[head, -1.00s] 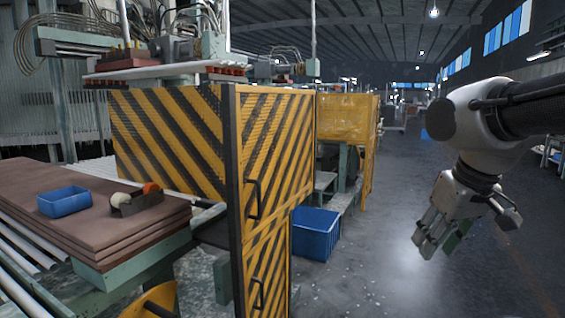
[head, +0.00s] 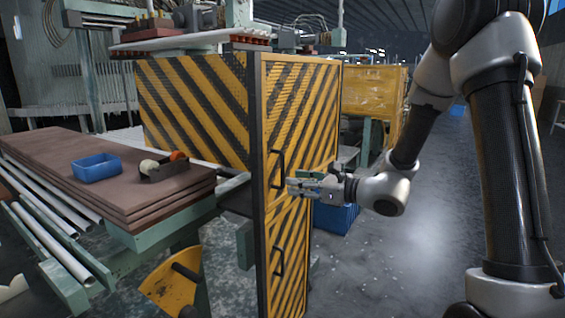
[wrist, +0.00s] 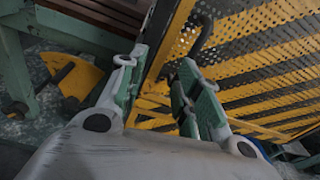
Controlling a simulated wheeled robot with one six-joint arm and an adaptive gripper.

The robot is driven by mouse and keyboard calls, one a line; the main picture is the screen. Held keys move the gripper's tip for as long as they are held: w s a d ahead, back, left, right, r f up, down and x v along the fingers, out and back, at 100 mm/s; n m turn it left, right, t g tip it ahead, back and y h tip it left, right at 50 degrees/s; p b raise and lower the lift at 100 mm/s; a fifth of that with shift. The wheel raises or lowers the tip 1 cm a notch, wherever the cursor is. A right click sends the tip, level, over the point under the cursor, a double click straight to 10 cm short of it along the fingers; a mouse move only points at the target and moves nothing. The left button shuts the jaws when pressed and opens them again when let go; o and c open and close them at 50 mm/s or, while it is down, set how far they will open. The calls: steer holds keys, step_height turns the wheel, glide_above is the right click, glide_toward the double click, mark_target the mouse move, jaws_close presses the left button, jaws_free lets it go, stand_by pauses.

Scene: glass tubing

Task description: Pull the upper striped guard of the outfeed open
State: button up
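The upper striped guard (head: 305,115) is a yellow and black perforated panel. It stands upright beside a dark post and looks shut. Its black bar handle (head: 277,168) is vertical near the left edge; it also shows in the wrist view (wrist: 203,36), near the right finger. My gripper (head: 293,186) is level with the lower part of this handle, close to it on the right. In the wrist view my gripper (wrist: 162,62) has its green-padded fingers apart. I cannot tell whether they touch the handle.
The lower striped guard (head: 292,235) with its own handle (head: 279,262) is directly below. A blue bin (head: 335,217) stands behind my gripper. Stacked brown boards (head: 75,170) carry a blue tray (head: 96,167) at left. The floor at right is open.

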steer(key=w+d+r+m+t, duration=0.1)
steer(key=w+r+m+t, duration=0.2)
steer(key=w, duration=0.1)
glide_above(282, 184)
steer(key=shift+w+d+r+h, duration=0.1)
steer(key=shift+w+r+h, duration=0.05)
steer(key=shift+w+h, duration=0.25)
jaws_close()
